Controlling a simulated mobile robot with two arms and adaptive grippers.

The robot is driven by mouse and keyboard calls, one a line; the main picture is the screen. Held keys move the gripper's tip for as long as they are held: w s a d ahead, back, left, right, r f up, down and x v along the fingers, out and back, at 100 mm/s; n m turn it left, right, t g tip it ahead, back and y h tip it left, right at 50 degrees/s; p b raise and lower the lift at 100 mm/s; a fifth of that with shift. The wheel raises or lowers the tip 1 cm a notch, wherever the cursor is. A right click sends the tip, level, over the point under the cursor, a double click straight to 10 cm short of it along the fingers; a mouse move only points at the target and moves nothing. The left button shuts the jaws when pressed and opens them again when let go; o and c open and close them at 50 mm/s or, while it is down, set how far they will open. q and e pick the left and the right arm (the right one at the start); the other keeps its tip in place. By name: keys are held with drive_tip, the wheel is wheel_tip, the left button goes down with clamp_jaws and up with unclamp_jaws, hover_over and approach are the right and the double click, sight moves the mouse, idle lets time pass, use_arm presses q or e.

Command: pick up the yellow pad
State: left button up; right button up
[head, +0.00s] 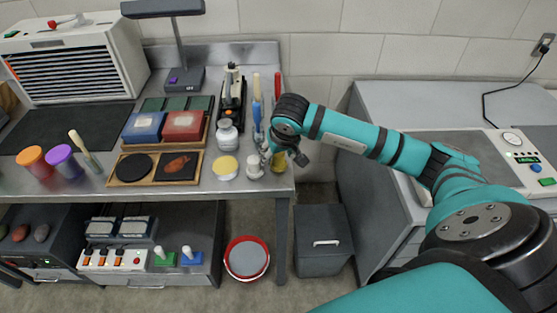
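A round yellow pad (227,166) lies in a pale round holder near the front of the metal bench, right of the wooden tray. My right gripper (280,157) comes in from the right over the bench's right end. Its fingers look spread apart, with nothing clearly held. It is to the right of the yellow pad and apart from it. A small olive-yellow jar (279,164) shows just below the gripper, and I cannot tell if they touch. My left gripper is not in view.
Close to the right gripper stand a small white jar (254,167), a white bottle (227,134) and upright blue-handled tools (257,105). A lamp (184,75) stands behind. A red-rimmed bucket (247,242) is on the floor below.

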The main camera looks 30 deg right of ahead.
drive_tip(key=c, duration=1)
drive_tip(key=shift+r, duration=0.1)
drive_tip(key=shift+r+b, duration=0.3)
drive_tip(key=shift+r, duration=0.2)
wheel_tip(320, 180, up, 2)
drive_tip(key=shift+w+r+b, duration=0.1)
drive_tip(key=shift+b, duration=0.4)
drive_tip(key=s+a+r, duration=0.1)
drive_tip(key=s, duration=1.5)
drive_tip(key=shift+a+r, duration=0.35)
drive_tip(key=shift+a, duration=0.05)
